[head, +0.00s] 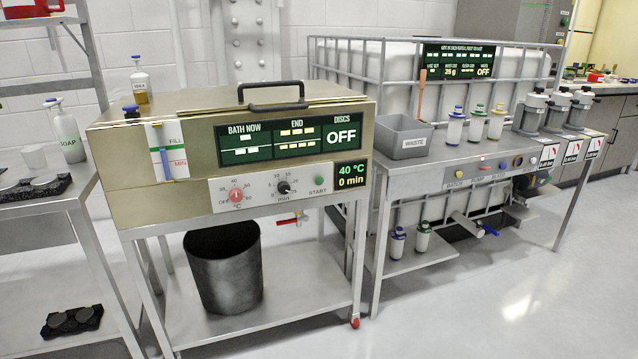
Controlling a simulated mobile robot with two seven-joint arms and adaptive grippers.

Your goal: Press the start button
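The green start button (319,181) sits on the white control strip (278,189) on the front of a tan metal bath (190,205), above the label START. To its left are a black knob (284,187) marked min and a red knob (236,196) marked °C. A small display (352,176) beside the button reads 40 °C and 0 min. The larger panel (283,139) reads BATH NOW, END and DISCS OFF. Neither of my grippers is in view.
The bath has a closed lid with a black handle (272,96) and stands on a metal table with a dark bucket (224,267) below. A bench at right holds a grey WASTE bin (405,136), bottles and coloured buttons (485,165). The floor (460,310) in front is clear.

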